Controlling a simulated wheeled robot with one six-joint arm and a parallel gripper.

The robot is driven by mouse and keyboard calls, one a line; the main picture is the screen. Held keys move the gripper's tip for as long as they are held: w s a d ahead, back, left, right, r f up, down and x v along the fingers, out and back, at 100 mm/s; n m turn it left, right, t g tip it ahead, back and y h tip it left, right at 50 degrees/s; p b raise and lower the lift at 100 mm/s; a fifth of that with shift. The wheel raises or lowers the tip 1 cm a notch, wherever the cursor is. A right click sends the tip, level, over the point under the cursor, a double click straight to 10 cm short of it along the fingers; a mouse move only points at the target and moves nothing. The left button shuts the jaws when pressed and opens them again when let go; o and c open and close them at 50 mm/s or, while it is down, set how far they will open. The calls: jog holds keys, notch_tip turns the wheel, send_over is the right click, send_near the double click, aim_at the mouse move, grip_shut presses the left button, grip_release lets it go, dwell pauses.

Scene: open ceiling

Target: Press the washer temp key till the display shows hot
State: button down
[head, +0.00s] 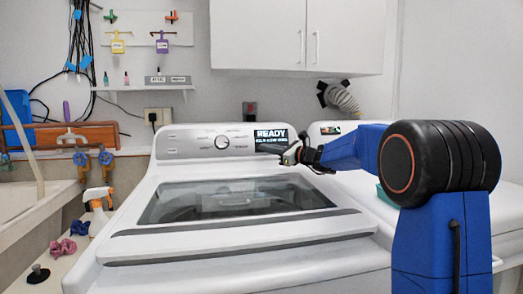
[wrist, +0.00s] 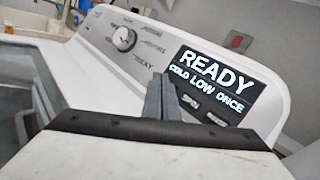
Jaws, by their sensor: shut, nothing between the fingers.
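The white washer (head: 225,245) stands in front of me with a grey control panel along its back. Its display (head: 271,134) is lit; in the wrist view the display (wrist: 216,82) reads READY above COLD, LOW and ONCE. Two small keys show below it, one under LOW (wrist: 190,101) and one under ONCE (wrist: 217,119). A key under COLD, if there is one, is hidden behind my fingers. My gripper (head: 268,149) is shut and empty at the panel, just below the display. Its grey fingertips (wrist: 161,79) stand at the display's lower left; I cannot tell whether they touch the panel.
A round dial (wrist: 124,39) sits on the panel left of the display. The washer's glass lid (head: 235,199) is closed below my gripper. A second white machine (head: 345,185) stands on the right, and a white cabinet (head: 297,35) hangs above.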

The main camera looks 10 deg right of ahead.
jog(key=shift+w, duration=0.2)
jog(key=shift+w+f, duration=0.15)
jog(key=shift+w, duration=0.1)
jog(key=shift+w+f, duration=0.1)
jog(key=shift+w, duration=0.15)
dwell(0.8)
jog(key=shift+s, duration=0.15)
jog(key=shift+s+r, duration=0.25)
jog(key=shift+s, duration=0.3)
dwell(0.4)
jog(key=shift+s+r, duration=0.3)
jog(key=shift+s, duration=0.5)
jog(key=shift+s+r, duration=0.25)
jog(key=shift+s, duration=0.5)
jog(key=shift+s+r, duration=0.3)
jog(key=shift+s, duration=0.5)
